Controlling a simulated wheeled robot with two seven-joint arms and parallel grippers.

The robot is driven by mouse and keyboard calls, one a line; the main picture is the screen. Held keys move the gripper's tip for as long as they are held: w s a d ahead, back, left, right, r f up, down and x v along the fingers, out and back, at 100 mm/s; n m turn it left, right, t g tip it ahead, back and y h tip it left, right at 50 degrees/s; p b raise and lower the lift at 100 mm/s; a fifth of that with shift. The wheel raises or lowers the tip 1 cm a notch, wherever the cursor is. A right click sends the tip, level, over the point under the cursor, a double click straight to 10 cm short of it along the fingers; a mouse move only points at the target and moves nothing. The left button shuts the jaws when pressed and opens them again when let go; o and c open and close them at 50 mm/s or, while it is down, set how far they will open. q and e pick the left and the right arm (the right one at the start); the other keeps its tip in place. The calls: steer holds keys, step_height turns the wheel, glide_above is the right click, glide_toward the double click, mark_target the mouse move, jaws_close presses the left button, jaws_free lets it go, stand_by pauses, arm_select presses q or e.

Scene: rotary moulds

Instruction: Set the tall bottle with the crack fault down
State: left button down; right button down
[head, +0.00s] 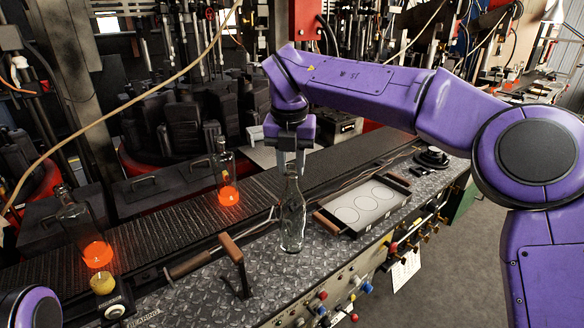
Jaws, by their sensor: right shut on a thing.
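A tall clear glass bottle (292,222) hangs upright below my right gripper (290,165) in the head view. The gripper points down and is shut on the bottle's neck. The bottle's base is at or just above the metal tread-plate ledge (210,285); I cannot tell whether it touches. I cannot make out a crack in the glass. The bottle stands left of a pale board (366,207) with three outlined ovals and dark red-brown handles. My left gripper is out of the picture; only a purple part of that arm shows at the bottom left.
Two bottles with glowing orange bases, one (227,178) in the middle and one (88,235) at left, stand on the dark conveyor (160,225). An upright brown-handled lever (232,250) rises left of the held bottle. A small yellow-topped thing (103,282) is at lower left.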

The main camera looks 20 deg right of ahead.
steer(key=shift+f, duration=0.85)
steer(key=shift+f, duration=0.15)
steer(key=c, duration=0.8)
jaws_free()
steer(key=shift+c, duration=0.2)
step_height(320, 180, up, 12)
steer(key=s+p, duration=0.1)
steer(key=shift+s+a, duration=0.4)
